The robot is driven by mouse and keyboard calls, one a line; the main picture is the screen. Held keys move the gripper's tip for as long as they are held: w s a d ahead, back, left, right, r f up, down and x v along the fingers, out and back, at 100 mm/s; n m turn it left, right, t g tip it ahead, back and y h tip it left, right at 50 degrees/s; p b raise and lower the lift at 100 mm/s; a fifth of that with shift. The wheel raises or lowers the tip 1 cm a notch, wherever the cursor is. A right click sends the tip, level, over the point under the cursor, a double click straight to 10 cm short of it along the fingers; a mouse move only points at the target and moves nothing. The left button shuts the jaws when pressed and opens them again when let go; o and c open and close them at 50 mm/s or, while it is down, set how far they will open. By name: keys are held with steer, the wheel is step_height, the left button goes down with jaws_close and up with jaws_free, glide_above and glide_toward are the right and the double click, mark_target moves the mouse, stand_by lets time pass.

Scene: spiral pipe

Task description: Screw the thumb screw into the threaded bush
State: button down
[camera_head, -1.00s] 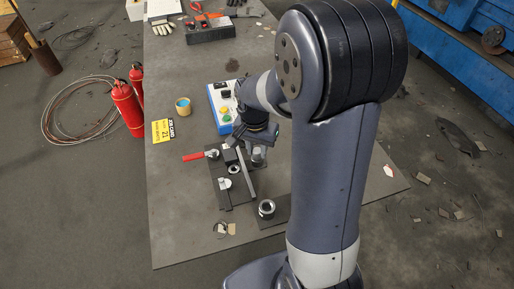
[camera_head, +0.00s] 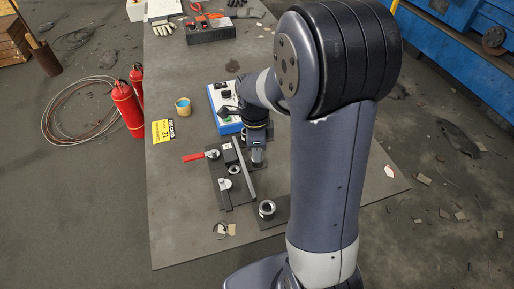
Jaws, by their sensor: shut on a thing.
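My gripper (camera_head: 257,151) points down over the right side of a dark fixture plate (camera_head: 216,191). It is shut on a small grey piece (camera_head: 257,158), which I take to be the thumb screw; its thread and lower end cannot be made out. A grey ring-like socket (camera_head: 267,209) stands upright on a dark base in front of the gripper, apart from it. A smaller round fitting (camera_head: 234,170) sits on the plate left of the gripper. I cannot tell which of these is the threaded bush, or whether the held piece touches anything.
A long grey bar (camera_head: 244,170) stands close left of the gripper. A red-handled clamp (camera_head: 195,157) and another clamp (camera_head: 225,185) are on the plate. Behind are a blue-edged control box (camera_head: 215,100) and a blue-topped tin (camera_head: 183,106). The table's left front is mostly clear.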

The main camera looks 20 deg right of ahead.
steer(key=m, duration=0.4)
steer(key=shift+m, duration=0.4)
steer(key=m, duration=0.4)
steer(key=c, duration=1.4)
jaws_free()
steer(key=shift+o, duration=0.2)
